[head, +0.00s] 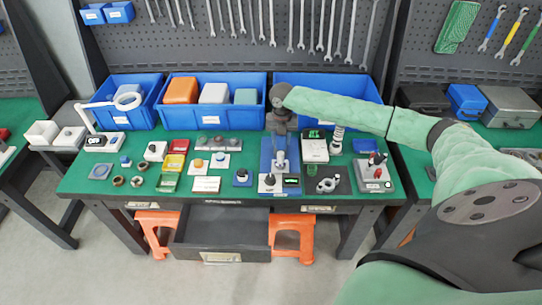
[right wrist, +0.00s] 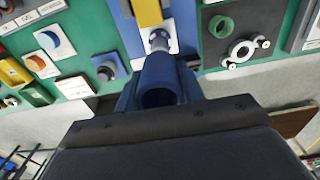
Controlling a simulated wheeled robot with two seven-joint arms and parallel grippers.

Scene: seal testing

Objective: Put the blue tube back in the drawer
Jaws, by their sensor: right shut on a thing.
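The blue tube (right wrist: 158,80) is a dark blue hollow cylinder, its open end facing the camera in the right wrist view. My right gripper (right wrist: 160,90) is shut on it. In the head view my right gripper (head: 281,150) is over the blue-based test stand (head: 266,160) near the table's front. The tube's far end is close to a metal fitting (right wrist: 158,38) on a white plate; I cannot tell whether they touch. The drawer (head: 222,232) is pulled open under the table front, left of the gripper, and its visible floor looks empty. My left gripper is not in view.
The green table (head: 130,203) carries several small parts, plates and coloured trays around the stand. Blue bins (head: 210,112) line the back below a pegboard of wrenches. A ring lamp (head: 128,98) stands at the left. Orange stools (head: 292,232) flank the drawer.

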